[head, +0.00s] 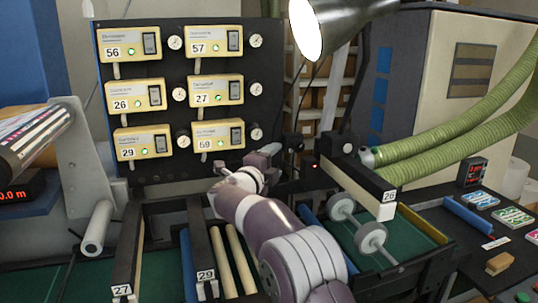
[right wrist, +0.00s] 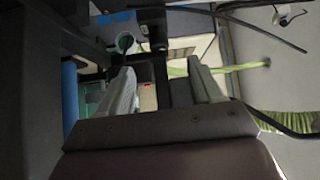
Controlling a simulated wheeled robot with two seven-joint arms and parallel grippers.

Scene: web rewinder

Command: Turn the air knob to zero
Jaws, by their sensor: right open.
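My right gripper (head: 268,152) reaches up the middle of the head view, near the lower right corner of the black control panel (head: 180,85). In the right wrist view its two pale fingers (right wrist: 165,80) are apart, with nothing held between them. I cannot tell for sure which part is the air knob. Small round gauges or dials (head: 255,89) sit beside the panel's yellow boxes. A small round-ended part (right wrist: 125,43) shows beyond the left finger in the right wrist view, with dark parts to its right. My left gripper is not in view.
A lamp (head: 318,24) hangs above, right of the panel. Green hoses (head: 440,140) run at the right. A shaft with grey discs (head: 370,238) stands right of my arm.

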